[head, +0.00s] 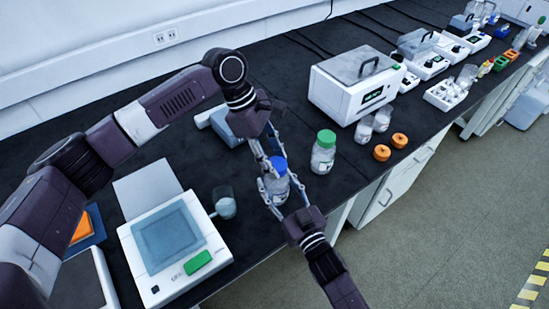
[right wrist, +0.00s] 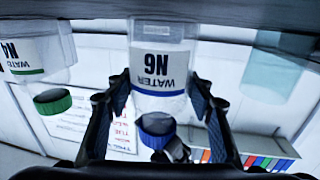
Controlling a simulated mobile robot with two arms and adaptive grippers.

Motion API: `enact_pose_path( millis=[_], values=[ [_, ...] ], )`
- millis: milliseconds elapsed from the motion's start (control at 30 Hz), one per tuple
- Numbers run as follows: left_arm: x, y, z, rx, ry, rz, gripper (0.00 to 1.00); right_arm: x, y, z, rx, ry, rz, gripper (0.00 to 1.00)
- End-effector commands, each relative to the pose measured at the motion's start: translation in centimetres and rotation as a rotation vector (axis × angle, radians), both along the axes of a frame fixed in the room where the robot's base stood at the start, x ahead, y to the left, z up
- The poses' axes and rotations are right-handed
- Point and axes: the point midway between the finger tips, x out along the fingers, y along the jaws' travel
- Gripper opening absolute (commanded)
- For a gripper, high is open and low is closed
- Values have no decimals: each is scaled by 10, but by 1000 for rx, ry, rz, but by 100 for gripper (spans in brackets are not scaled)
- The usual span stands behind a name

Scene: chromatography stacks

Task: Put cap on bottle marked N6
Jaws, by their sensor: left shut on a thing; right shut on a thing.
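The clear bottle marked N6 (right wrist: 158,65) appears upside down in the right wrist view, between the fingers of my right gripper (right wrist: 160,95). In the head view the bottle (head: 278,190) is upright near the bench's front edge, with my right gripper (head: 275,196) shut on it from the front. A blue cap (head: 279,165) is at the bottle's mouth; it also shows in the right wrist view (right wrist: 157,130). My left gripper (head: 272,160) is shut on the cap from above. I cannot tell whether the cap is fully seated.
A green-capped bottle (head: 323,152), marked N4 in the right wrist view (right wrist: 35,50), stands just right. A beaker (head: 224,203) and a white device with a blue-grey plate (head: 165,245) are left. A white instrument (head: 355,85), small bottles (head: 364,130) and orange caps (head: 382,152) are right.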

Motion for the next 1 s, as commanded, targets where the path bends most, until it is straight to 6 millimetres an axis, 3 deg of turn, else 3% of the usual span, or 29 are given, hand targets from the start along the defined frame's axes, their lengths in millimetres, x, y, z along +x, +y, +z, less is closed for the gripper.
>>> enact_pose_path(
  millis=[500, 533, 633, 767, 1000],
  values=[
    [0, 0, -11, 0, 0, 1, 22, 0, 0, 0, 0, 0, 0, 5],
    [0, 0, -10, 0, -1, 0, 22, 0, 0, 0, 0, 0, 0, 0],
    [1, 0, -10, 2, -1, -22, 22, 0, 0, 0, 0, 0, 0, 0],
    [2, -1, -10, 5, -2, -141, 22, 0, 0, 0, 0, 0, 0, 0],
    [4, -3, -10, 5, -1, -494, 22, 0, 0, 0, -1, 0, 0, 0]
  ],
)
